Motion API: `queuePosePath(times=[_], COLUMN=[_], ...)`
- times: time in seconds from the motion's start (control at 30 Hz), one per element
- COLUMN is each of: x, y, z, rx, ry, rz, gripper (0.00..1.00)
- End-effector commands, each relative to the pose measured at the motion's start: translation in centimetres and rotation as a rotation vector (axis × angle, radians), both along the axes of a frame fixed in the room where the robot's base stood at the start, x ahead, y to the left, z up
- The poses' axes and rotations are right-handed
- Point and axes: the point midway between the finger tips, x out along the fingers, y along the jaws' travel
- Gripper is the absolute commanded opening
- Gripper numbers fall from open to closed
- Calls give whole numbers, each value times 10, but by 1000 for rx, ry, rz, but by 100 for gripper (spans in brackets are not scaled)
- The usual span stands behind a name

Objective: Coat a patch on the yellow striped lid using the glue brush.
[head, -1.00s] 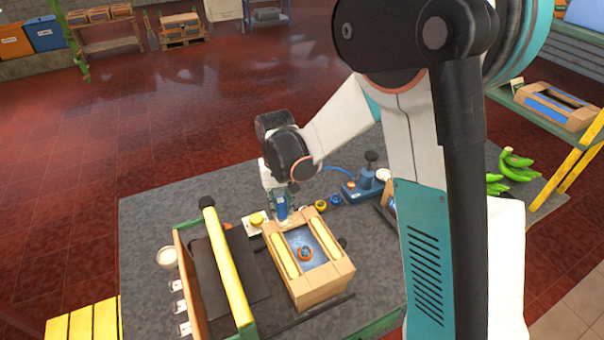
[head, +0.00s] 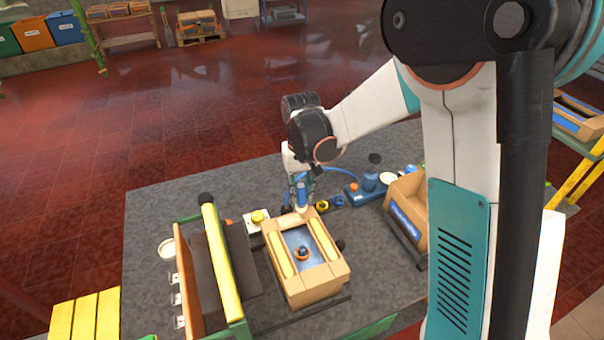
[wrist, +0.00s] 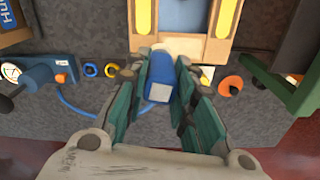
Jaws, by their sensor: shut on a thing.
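The cardboard box (head: 335,271) stands on the table, with two yellow strips along its top, which I take as the yellow striped lid. Between the strips is a blue area (head: 297,237) with a small orange ring (head: 302,253). My gripper (wrist: 160,72) is shut on a blue tool (wrist: 160,83) with a pale end face; I take it as the glue brush. The tool also shows in the head view (head: 302,194), at the box's far end. Its working tip is hidden, and I cannot tell whether it touches the lid.
A blue device with a gauge (wrist: 35,80) has a blue hose running towards my gripper. Blue and yellow rings (wrist: 101,71) lie beside it. An open carton (head: 408,215) stands right. A yellow-barred rack (head: 228,262) stands left.

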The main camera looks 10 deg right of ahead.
Motion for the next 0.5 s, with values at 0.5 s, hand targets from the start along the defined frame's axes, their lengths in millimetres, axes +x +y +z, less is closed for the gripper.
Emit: queuePosePath(times=[0.5], x=[6], y=[-5], z=[45], rx=[0], ry=[0], rz=[-2], gripper=[0])
